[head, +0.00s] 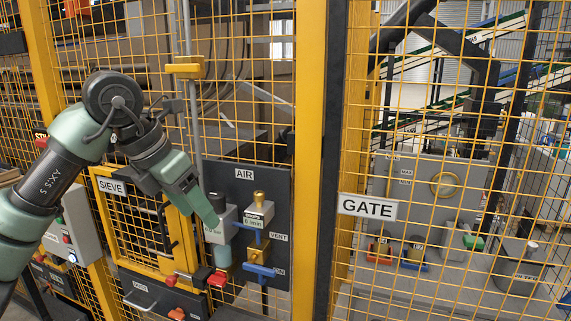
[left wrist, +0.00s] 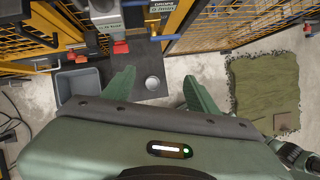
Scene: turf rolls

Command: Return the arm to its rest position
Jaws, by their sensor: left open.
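My left arm (head: 50,180) reaches in from the left of the head view, bent at a dark round joint. Its green left gripper (head: 211,219) points down and right in front of the AIR panel (head: 270,182), overlapping the grey regulator unit in the picture. Whether it touches the unit cannot be told. In the left wrist view the left gripper (left wrist: 159,90) has its two green fingers spread wide with nothing held between them.
Yellow mesh fencing and a post (head: 309,150) stand close to the arm. The GATE sign (head: 367,207) is at right. The wrist view shows a grey bin (left wrist: 80,82) and green turf (left wrist: 262,72) on the floor.

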